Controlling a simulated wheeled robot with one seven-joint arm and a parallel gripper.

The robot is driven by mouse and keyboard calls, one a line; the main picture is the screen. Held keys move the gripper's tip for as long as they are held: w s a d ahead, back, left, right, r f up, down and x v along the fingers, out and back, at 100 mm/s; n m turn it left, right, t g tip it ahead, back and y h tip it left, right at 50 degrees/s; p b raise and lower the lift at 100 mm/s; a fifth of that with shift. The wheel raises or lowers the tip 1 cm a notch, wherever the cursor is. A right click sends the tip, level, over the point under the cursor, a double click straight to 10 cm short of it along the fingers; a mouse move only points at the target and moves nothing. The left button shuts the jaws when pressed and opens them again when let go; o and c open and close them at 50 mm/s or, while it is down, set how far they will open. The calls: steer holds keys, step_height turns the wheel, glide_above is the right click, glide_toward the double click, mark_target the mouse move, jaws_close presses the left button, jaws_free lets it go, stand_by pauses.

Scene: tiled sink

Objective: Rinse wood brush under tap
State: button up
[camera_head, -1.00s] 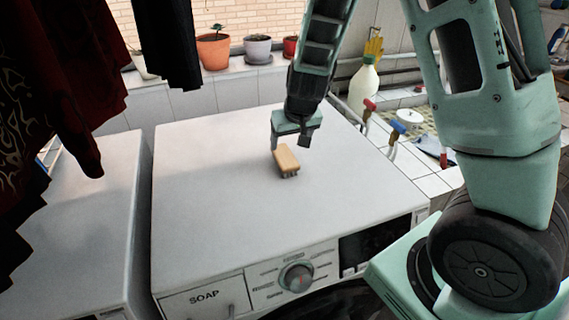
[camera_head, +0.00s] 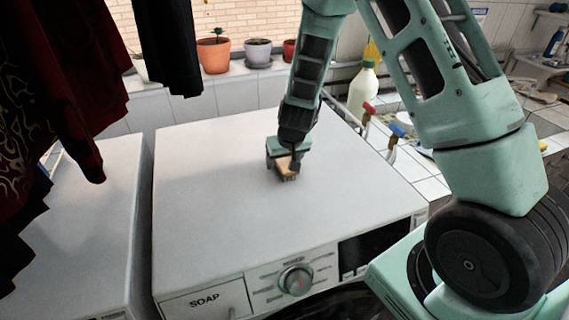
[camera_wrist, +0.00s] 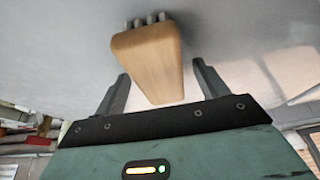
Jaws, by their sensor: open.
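The wood brush (camera_head: 288,172) lies on top of the white washing machine (camera_head: 215,185), its dark bristles toward the front. My gripper (camera_head: 283,167) is low over the machine top at the brush, with its fingers on either side of it. In the wrist view the brush's pale wooden block (camera_wrist: 150,60) lies ahead and partly between the two open fingers of my gripper (camera_wrist: 162,85). A gap shows on both sides of the wood there. The red-handled tap (camera_head: 368,108) and the blue-handled tap (camera_head: 397,130) are at the right, behind my arm. The basin is mostly hidden.
A pale bottle (camera_head: 363,88) stands behind the taps. Potted plants (camera_head: 214,55) line the back ledge. Dark clothes (camera_head: 60,90) hang at the left. The machine top around the brush is clear.

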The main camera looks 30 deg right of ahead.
mark_target(285, 159)
steer(key=shift+f, duration=0.3)
steer(key=shift+c, duration=0.3)
steer(key=c, duration=1.1)
steer(key=shift+r, duration=0.15)
steer(key=shift+c, duration=0.2)
step_height(285, 159, up, 9)
steer(key=shift+r+p, duration=0.2)
steer(key=shift+p, duration=0.1)
steer(key=shift+r, duration=0.45)
